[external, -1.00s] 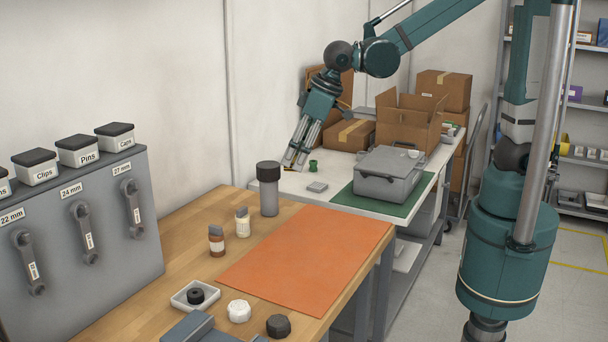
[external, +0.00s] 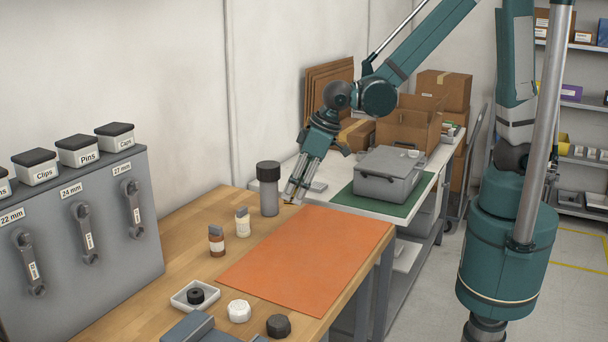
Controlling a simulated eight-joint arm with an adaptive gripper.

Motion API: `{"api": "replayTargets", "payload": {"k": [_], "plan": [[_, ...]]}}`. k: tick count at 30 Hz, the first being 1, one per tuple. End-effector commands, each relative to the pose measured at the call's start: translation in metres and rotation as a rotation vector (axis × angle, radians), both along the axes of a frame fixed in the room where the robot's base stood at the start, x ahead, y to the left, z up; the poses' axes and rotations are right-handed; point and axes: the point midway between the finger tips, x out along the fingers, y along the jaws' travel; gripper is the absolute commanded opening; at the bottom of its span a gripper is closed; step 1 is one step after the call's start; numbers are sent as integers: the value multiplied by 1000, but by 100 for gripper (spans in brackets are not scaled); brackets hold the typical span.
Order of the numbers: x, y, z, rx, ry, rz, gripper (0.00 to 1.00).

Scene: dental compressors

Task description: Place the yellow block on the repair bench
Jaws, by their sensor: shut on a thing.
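My gripper (external: 292,198) is shut on the yellow block (external: 288,203). Only a small yellow patch of the block shows at the fingertips. They appear above the far edge of the wooden bench (external: 175,262), close to the back left corner of its orange mat (external: 305,258) and right of the grey cylinder with a black cap (external: 269,192). I cannot tell how high the block is over the bench.
A brown bottle (external: 216,241), a white bottle (external: 243,222) and a small tray (external: 178,302) stand left of the mat. Behind, a white table (external: 262,184) carries a grey case (external: 390,176) on a green mat. The orange mat is clear.

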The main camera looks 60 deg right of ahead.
Motion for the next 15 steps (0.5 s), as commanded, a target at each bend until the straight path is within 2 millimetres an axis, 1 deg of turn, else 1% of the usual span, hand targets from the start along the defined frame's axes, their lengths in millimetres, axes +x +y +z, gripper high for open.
{"api": "replayTargets", "payload": {"k": [8,15], "plan": [[0,0,-1,0,0,0,13],[0,0,-11,0,0,0,13]]}}
